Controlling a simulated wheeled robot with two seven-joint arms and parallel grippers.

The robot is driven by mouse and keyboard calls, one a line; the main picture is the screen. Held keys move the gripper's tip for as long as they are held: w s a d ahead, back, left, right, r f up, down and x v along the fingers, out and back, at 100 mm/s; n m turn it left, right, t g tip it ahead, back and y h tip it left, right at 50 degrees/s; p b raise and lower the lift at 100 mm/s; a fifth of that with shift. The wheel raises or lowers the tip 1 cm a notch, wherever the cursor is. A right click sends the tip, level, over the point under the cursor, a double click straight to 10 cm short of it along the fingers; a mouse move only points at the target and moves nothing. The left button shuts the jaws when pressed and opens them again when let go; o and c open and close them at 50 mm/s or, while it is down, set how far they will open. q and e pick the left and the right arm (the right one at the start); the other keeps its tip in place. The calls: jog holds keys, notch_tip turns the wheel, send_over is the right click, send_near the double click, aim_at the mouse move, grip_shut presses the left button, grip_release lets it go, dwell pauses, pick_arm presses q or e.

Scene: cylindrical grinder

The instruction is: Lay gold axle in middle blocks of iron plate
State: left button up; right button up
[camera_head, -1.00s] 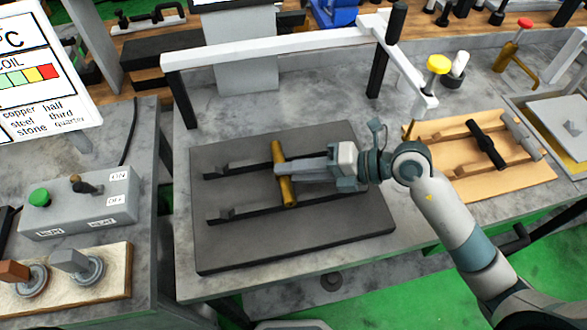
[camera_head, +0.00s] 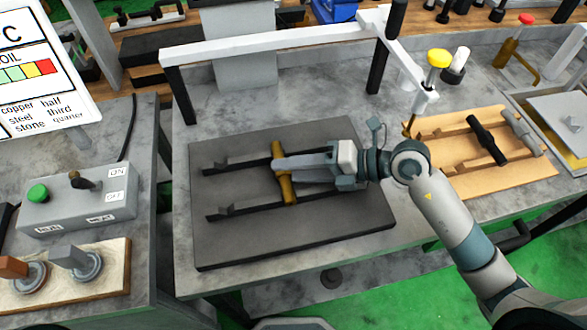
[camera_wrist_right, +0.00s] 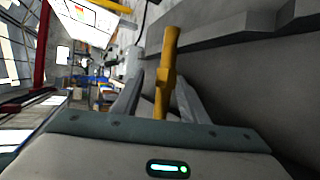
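The gold axle (camera_head: 287,190) lies crosswise over the two dark rails of the iron plate (camera_head: 240,250), about midway along them. The blocks under it are hidden, so I cannot tell how fully it is seated. My right gripper (camera_head: 281,163) reaches in from the right at the axle. In the right wrist view the gold axle (camera_wrist_right: 169,52) lies between the two fingers, with a gap visible on each side. The fingers are apart, so the right gripper is open around the axle. My left gripper is not in view.
A wooden board (camera_head: 440,126) at the right carries a black axle (camera_head: 487,140) and a grey axle (camera_head: 521,132). A white frame (camera_head: 270,46) spans behind the plate. A switch box (camera_head: 80,202) stands at left.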

jog(key=shift+s+d+f, duration=0.15)
jog(key=shift+f, duration=0.45)
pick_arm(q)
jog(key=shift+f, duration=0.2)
pick_arm(e)
jog(key=shift+d, duration=0.15)
jog(key=shift+d+r, duration=0.15)
jog(key=shift+d, duration=0.05)
jog(key=b+v, duration=0.3)
jog(key=v, duration=0.6)
jog(key=shift+r, duration=0.1)
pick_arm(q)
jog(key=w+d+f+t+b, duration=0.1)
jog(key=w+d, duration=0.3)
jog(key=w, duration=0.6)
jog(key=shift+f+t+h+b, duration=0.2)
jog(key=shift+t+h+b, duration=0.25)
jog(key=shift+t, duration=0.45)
pick_arm(e)
jog(key=v, duration=0.7)
jog(key=shift+d+r, duration=0.2)
jog(key=shift+r, duration=0.35)
jog(key=shift+r, duration=0.1)
